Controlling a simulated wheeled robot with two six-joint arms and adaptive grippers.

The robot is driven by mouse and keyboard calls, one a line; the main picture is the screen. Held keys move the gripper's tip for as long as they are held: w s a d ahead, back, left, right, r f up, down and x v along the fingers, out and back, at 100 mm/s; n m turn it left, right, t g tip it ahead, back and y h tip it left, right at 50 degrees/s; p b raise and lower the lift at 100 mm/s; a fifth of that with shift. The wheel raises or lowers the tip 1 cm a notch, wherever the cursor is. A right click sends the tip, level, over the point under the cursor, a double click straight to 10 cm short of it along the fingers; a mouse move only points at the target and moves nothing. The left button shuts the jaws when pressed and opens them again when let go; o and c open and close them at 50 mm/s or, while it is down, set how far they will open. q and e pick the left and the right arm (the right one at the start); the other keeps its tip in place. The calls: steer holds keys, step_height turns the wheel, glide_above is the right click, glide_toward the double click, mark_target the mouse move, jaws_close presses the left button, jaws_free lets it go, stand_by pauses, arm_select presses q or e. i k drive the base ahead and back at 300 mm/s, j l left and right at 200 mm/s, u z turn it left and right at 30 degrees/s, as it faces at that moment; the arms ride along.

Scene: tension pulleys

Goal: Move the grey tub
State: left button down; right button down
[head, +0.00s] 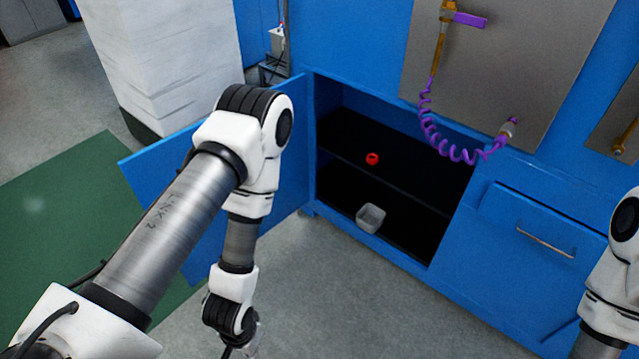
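The grey tub (371,218) is a small open-topped container. It sits on the bottom floor of an open blue cabinet (309,140), near the front edge. My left arm reaches in from the left and bends down in front of the open cabinet door. My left gripper (240,350) is at the bottom edge of the head view, mostly cut off, to the left of the tub and well apart from it. Its fingers cannot be made out. My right arm shows at the right edge, and its gripper is out of view.
A small red ring-shaped object (372,158) lies on the cabinet's middle shelf above the tub. The blue door (290,150) stands open to the left. A purple coiled hose (440,145) hangs above the opening. Grey floor in front is clear.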

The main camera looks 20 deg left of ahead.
mark_target(370, 218)
steer(key=u, duration=0.3)
steer(key=i+j+z, duration=0.8)
steer(key=j, duration=0.15)
